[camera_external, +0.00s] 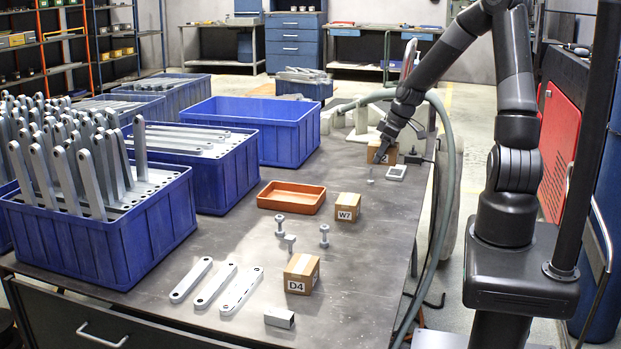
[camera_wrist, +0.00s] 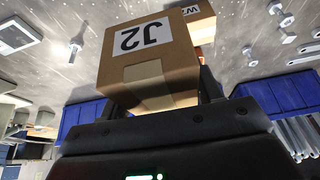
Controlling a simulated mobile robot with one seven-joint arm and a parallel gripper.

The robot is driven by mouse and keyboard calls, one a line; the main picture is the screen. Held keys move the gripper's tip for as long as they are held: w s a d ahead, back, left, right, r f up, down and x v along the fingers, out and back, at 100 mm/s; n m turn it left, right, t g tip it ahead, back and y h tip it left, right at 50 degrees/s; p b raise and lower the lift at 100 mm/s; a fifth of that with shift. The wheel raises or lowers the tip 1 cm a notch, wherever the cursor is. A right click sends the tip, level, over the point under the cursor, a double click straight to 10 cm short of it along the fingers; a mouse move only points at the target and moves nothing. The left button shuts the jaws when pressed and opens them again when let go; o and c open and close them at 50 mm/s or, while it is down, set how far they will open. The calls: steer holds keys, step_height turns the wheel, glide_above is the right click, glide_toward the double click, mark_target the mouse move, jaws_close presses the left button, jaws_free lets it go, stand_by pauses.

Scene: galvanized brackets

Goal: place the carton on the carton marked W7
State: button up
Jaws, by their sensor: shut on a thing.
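The carton marked W7 (camera_external: 347,207) sits on the table right of the orange tray, and part of it shows behind the held carton in the wrist view (camera_wrist: 201,30). My gripper (camera_external: 382,155) is at the far right of the table, shut on a carton (camera_external: 391,155). In the wrist view this carton (camera_wrist: 180,62) carries a J2 label that appears upside down, and my gripper (camera_wrist: 165,112) is around its near part. Whether the held carton touches the table cannot be told. Another carton, marked D4 (camera_external: 301,274), stands near the front of the table.
An orange tray (camera_external: 291,197) lies left of W7. Metal bolts (camera_external: 280,226) and flat brackets (camera_external: 217,285) lie nearer the front. Blue crates (camera_external: 250,129) line the left side. A small white-framed device (camera_external: 396,172) lies by my gripper. The table between W7 and my gripper is mostly clear.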

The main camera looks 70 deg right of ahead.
glide_above(341, 198)
steer(key=s, duration=0.2)
step_height(341, 198, down, 7)
steer(key=shift+w+r, duration=0.15)
steer(key=shift+f, duration=2.05)
steer(key=shift+f, duration=0.1)
steer(key=o, duration=1.1)
